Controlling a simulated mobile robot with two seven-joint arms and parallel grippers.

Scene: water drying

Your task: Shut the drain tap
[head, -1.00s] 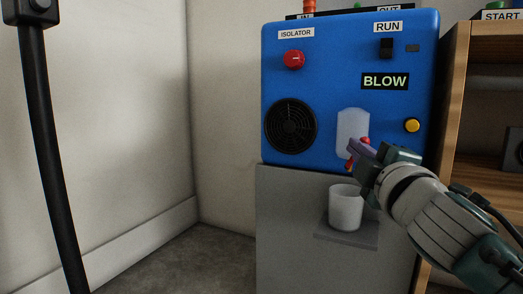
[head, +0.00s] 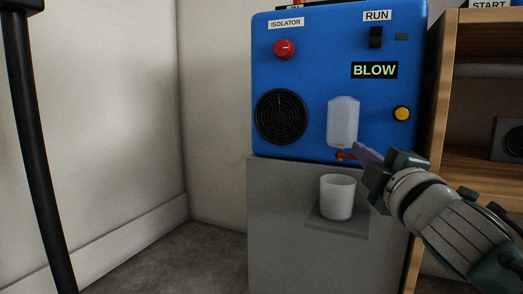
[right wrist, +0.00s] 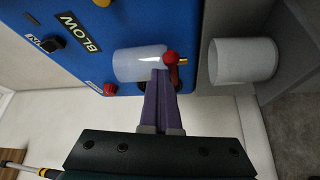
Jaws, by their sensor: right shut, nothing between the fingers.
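The drain tap (head: 343,155) is a small red lever on a brass-coloured outlet below a translucent white bowl (head: 342,122) on the blue machine. In the head view the lever lies about level. In the right wrist view its red ball end (right wrist: 170,57) shows just past my fingertips, with the brass outlet beside it. My right gripper (head: 358,150) is shut and empty, its purple fingers at the right of the tap. In the right wrist view the fingers (right wrist: 160,76) overlap part of the lever; I cannot tell whether they touch it. My left gripper is not in view.
A white cup (head: 337,198) stands on a small grey ledge (head: 325,222) below the tap. The blue machine (head: 300,70) carries a red isolator knob (head: 285,49), a black run switch (head: 376,37) and a yellow button (head: 402,114). A wooden shelf (head: 445,100) stands close on the right.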

